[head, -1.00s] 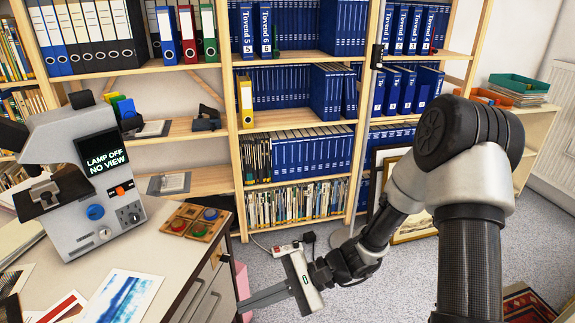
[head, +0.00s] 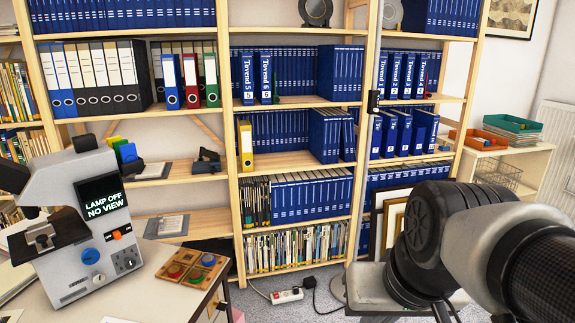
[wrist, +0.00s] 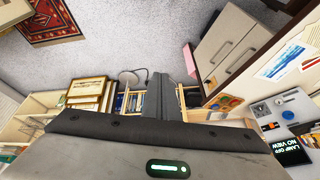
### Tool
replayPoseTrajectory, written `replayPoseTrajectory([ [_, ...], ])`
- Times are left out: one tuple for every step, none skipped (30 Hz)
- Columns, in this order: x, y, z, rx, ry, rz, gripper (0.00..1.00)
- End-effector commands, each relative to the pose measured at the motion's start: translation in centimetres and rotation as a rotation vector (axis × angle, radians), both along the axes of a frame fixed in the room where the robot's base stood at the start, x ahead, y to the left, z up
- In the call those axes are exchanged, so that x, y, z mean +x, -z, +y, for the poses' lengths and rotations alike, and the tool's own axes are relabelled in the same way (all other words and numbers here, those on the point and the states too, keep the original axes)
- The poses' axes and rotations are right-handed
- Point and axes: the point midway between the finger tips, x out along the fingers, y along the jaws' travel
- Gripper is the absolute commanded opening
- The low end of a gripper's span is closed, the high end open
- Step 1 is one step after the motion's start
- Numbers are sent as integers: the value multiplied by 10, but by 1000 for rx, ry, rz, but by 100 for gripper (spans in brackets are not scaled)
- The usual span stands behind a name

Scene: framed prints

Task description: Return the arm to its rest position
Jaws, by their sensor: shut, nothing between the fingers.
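My gripper shows in the wrist view (wrist: 159,78), with its two dark fingers together and nothing between them. Its fingers point over the grey carpet (wrist: 115,45), touching nothing that I can see. In the head view my arm is folded at the lower right, close to the camera. A pale grey part of it shows low in front of the shelving, but the fingertips are not clear there.
A desk (head: 150,298) at left bears a microscope (head: 75,225) and a button board (head: 192,270). Shelving (head: 232,200) with binders stands behind. Framed prints (head: 392,215) lean beside my arm. A power strip (head: 287,296) lies on the floor. A red rug (wrist: 47,20) lies on the carpet.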

Motion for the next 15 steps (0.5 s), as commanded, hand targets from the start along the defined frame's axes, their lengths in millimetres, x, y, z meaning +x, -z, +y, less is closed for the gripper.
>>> replayPoseTrajectory([
  [-3,-8,-5,-21,-4,-40,0],
  [-4,-12,-8,-32,-6,-62,0],
  [-6,-17,-13,-49,-7,-89,0],
  [-8,-20,-16,-61,-9,-109,0],
  [-9,-31,-17,-66,-10,-114,0],
  [-8,-44,-16,-65,-9,-106,0],
  [-8,-50,-16,-65,-9,-104,0],
  [-8,-56,-16,-63,-8,-104,0],
  [-8,-64,-16,-63,-8,-103,0],
  [-8,-71,-16,-63,-8,-103,0],
  [-8,-77,-16,-63,-8,-103,0],
  [-8,-87,-16,-63,-8,-103,0],
  [-8,-94,-16,-62,-9,-103,0],
  [-8,-103,-16,-62,-9,-103,0],
  [-8,-114,-16,-62,-9,-103,0],
])
